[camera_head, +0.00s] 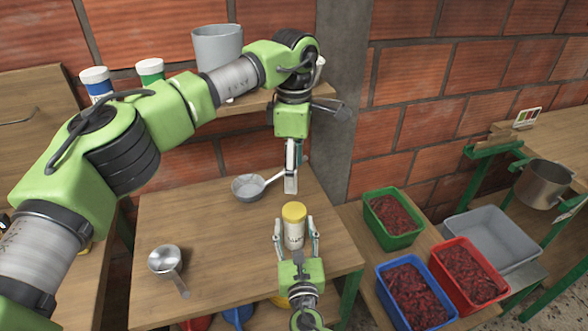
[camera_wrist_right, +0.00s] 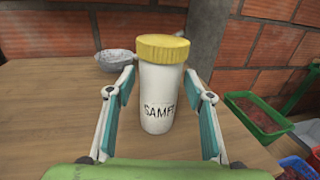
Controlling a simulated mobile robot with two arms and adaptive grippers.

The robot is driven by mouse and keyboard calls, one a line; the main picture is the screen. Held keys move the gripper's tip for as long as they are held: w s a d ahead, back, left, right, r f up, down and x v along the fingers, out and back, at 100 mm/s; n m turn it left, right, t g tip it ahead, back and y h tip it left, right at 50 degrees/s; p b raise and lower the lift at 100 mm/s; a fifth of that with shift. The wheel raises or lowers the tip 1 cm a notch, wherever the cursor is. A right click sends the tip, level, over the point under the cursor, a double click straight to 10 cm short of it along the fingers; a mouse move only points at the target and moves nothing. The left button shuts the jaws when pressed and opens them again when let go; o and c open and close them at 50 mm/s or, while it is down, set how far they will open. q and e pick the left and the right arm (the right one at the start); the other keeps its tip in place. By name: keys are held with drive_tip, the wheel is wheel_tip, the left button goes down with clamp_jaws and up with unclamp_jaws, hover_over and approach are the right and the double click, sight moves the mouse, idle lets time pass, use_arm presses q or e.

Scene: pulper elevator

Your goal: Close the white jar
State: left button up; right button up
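The white jar (camera_head: 295,235) stands upright near the table's right side, with a yellow lid (camera_head: 293,212) on top. In the right wrist view the jar (camera_wrist_right: 158,98) shows dark lettering, and its lid (camera_wrist_right: 160,47) sits level on it; I cannot tell how tight it is. My right gripper (camera_head: 297,222) is open, one finger on each side of the jar, with gaps on both sides. My left gripper (camera_head: 291,182) points down above and just behind the jar, apart from the lid. It is seen edge-on, so its opening is unclear.
A strainer (camera_head: 249,188) lies behind the jar, and a metal scoop (camera_head: 165,260) at the table's left. A shelf behind holds a grey bucket (camera_head: 217,47) and two jars. Green (camera_head: 388,240), blue (camera_head: 384,285) and red (camera_head: 487,302) crates stand at right. The table's middle is clear.

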idle(0.3)
drive_tip(key=s+d, duration=0.1)
drive_tip(key=s, duration=1.1)
